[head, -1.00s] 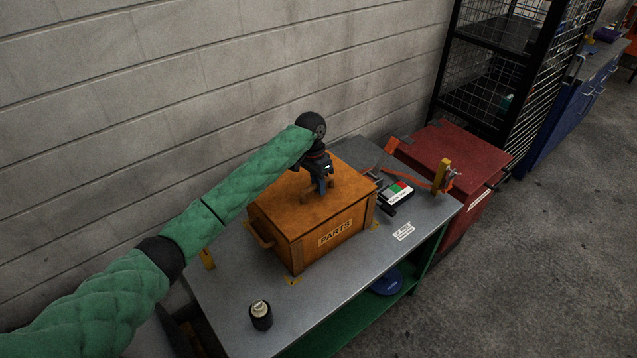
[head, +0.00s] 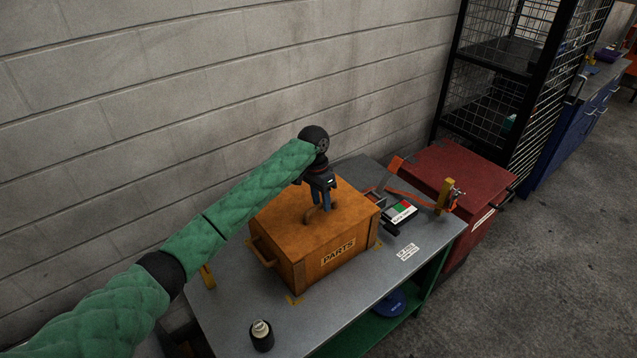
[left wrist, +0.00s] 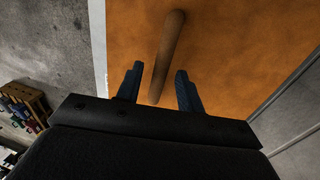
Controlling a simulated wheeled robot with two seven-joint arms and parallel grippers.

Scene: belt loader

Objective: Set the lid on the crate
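The orange wooden crate (head: 335,262), labelled PARTS, stands upright on the grey table. Its lid (head: 290,222) lies on top and looks flush with the crate's edges, with no clear gap showing. My left gripper (head: 318,207) points down at the lid's bar handle (left wrist: 170,40) near the middle. In the left wrist view the fingers (left wrist: 158,90) are apart on either side of the handle, with space between finger and bar. Whether the fingertips reach below the bar is hard to tell. My right gripper is not in view.
The grey table (head: 350,318) carries a dark canister (head: 261,336) at the front left and a box with red and green panels (head: 400,213) right of the crate. A yellow post (head: 445,194) stands at the right end. A red cabinet (head: 455,170) stands beyond.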

